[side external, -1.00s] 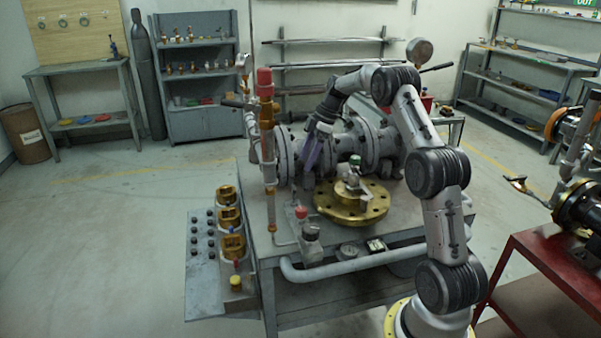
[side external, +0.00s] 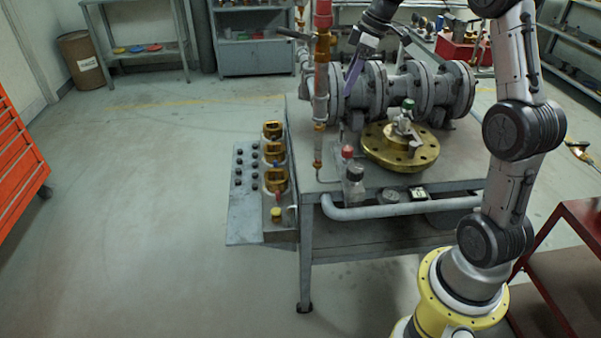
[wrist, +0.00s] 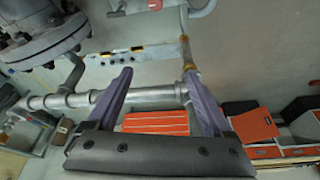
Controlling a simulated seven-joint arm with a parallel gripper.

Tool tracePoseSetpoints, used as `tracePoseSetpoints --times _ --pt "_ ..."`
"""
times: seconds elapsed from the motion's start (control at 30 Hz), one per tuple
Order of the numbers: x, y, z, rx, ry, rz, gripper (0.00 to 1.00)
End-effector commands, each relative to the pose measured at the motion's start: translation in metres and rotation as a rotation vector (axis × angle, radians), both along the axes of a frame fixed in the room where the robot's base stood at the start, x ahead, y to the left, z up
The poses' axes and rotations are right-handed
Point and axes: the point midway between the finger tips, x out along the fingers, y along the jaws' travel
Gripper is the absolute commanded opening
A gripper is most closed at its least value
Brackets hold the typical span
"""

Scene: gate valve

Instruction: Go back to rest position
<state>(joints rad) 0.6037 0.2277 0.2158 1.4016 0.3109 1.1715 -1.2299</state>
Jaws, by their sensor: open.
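My gripper (side external: 351,80) is in front of the grey flanged valve and pipe assembly (side external: 420,92), near its left end in the side view. Its purple fingers point down and slightly left. In the wrist view my gripper (wrist: 160,90) shows two purple fingers spread apart, with nothing held between them. A grey pipe (wrist: 150,97) crosses behind the fingers there; I cannot tell the exact gap to it. My wrist and upper arm are partly cut off by the top edge of the side view.
An upright copper-coloured pipe (side external: 320,95) stands just left of my gripper. A button panel (side external: 248,190) hangs at the bench's left. Open floor lies further left.

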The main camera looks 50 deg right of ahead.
Motion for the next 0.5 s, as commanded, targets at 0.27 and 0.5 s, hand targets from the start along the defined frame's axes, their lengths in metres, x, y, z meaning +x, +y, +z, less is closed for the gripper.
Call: tracePoseSetpoints --times 0.27,0.5 --pt "-0.075 0.116 0.045 -0.038 -0.016 -0.182 0.85" --pt "-0.165 0.182 0.041 -0.028 -0.081 -0.347 0.85"
